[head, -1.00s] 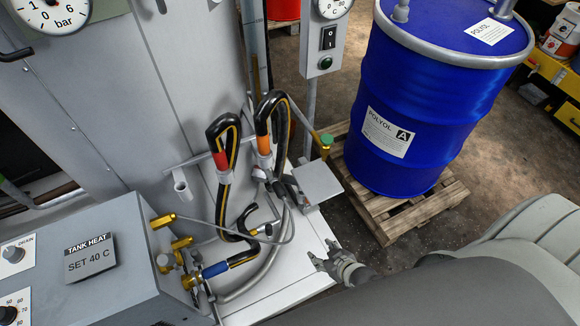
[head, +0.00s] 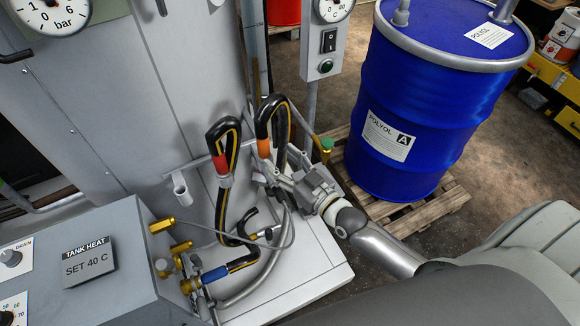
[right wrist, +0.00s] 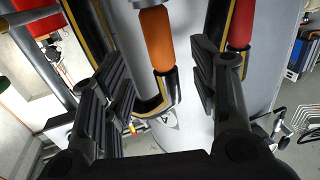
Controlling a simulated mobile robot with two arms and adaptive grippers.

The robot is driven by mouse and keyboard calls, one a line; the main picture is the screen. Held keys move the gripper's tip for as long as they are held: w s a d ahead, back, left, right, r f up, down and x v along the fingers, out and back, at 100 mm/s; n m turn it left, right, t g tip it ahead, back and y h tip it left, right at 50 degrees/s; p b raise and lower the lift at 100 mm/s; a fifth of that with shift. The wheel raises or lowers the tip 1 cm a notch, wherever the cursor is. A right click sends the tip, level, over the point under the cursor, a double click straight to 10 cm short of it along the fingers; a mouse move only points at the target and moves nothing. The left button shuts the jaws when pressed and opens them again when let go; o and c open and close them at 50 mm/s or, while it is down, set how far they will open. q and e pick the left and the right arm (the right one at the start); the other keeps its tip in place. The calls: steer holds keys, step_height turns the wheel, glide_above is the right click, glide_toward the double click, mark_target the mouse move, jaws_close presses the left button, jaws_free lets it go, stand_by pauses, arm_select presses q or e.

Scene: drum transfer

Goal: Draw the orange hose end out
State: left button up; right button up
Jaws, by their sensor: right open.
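The orange hose end (head: 264,146) is an orange collar on a black hose with a yellow stripe that loops over at the top, hanging beside the grey cabinet in the head view. My right gripper (head: 268,174) is open just below and beside this collar. In the right wrist view the orange collar (right wrist: 158,40) stands upright between the two spread finger pads, farther out from the camera; I cannot tell whether either pad touches it. A similar hose with a red collar (head: 222,162) hangs to its left, and its red collar (right wrist: 240,27) shows beyond the right finger. My left gripper is out of view.
A blue POLYOL drum (head: 420,110) stands on a wooden pallet (head: 445,203) at the right. The TANK HEAT box (head: 105,250) and brass fittings with a blue-collared hose (head: 214,275) are at the lower left. A switch post (head: 325,45) rises behind.

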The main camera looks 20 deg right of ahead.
mark_target(267, 147)
steer(key=p+x, duration=0.1)
steer(key=x, duration=0.7)
steer(key=shift+c, duration=0.4)
jaws_close()
steer(key=shift+w, duration=0.1)
